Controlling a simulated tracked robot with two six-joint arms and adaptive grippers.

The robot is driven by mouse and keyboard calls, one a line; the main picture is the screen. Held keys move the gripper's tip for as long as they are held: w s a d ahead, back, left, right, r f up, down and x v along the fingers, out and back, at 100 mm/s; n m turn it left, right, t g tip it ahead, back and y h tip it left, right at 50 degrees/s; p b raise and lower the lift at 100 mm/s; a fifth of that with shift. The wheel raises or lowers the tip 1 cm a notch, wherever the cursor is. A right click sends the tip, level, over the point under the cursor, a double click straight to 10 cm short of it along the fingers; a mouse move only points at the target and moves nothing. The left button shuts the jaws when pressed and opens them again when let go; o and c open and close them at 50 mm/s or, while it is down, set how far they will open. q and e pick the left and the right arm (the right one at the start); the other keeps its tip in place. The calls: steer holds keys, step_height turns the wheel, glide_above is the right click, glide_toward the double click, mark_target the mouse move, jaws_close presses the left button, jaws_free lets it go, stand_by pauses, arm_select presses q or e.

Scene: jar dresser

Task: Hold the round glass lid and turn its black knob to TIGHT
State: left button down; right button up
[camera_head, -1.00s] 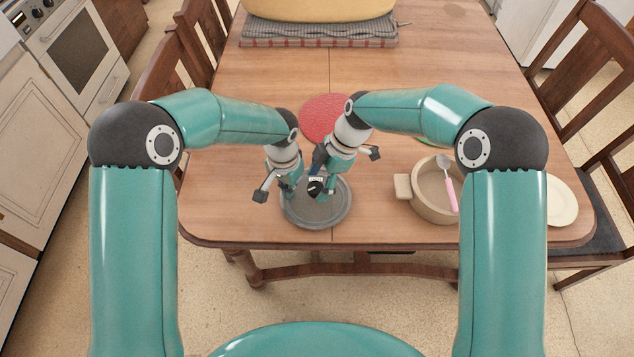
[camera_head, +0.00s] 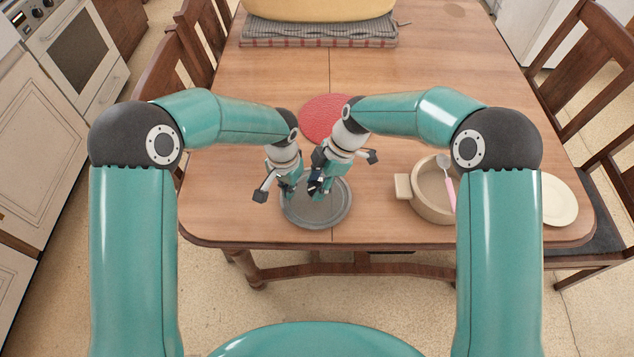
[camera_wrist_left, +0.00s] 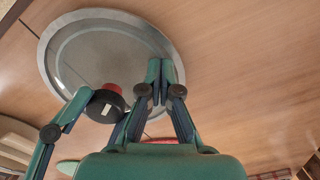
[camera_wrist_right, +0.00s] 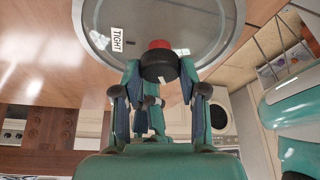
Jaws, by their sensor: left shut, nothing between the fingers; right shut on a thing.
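The round glass lid (camera_head: 335,210) with a grey rim lies flat on the table. It also shows in the left wrist view (camera_wrist_left: 75,42) and right wrist view (camera_wrist_right: 205,28). Its black knob (camera_wrist_right: 158,65) stands on a red base (camera_wrist_right: 160,44), with a small white mark on its side. A TIGHT label (camera_wrist_right: 117,39) lies on the lid left of the knob. My right gripper (camera_head: 315,190) is shut on the knob. My left gripper (camera_wrist_left: 158,78) is shut and empty by the lid's rim; I cannot tell whether it touches.
A beige pot (camera_head: 421,200) with a pink-handled spoon (camera_head: 451,190) stands to the right, near a cream plate (camera_head: 562,200). A red round mat (camera_head: 322,118) lies behind my grippers. A checked cloth (camera_head: 310,30) under a yellow container lies at the back. The lid is near the table's front edge.

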steer(key=shift+m, duration=0.3)
steer(key=m+t, duration=0.1)
steer(key=m, duration=0.3)
steer(key=shift+s+t, duration=0.2)
steer(key=shift+t, duration=0.2)
steer(key=m, duration=0.2)
steer(key=m+t, duration=0.1)
steer(key=m, duration=0.1)
steer(key=shift+s+f+m+t, duration=0.1)
steer(key=shift+m+t, duration=0.2)
steer(key=m+t+h, duration=0.1)
steer(key=m, duration=0.3)
steer(key=shift+s, duration=0.1)
steer(key=shift+a+m+t+h, duration=0.1)
steer(key=shift+m+t+h, duration=0.3)
steer(key=shift+m, duration=0.75)
steer(key=shift+a+m+t+h, duration=0.1)
steer(key=shift+m+h, duration=0.5)
steer(key=shift+m, duration=0.55)
steer(key=o, duration=1.2)
steer(key=shift+c, duration=0.2)
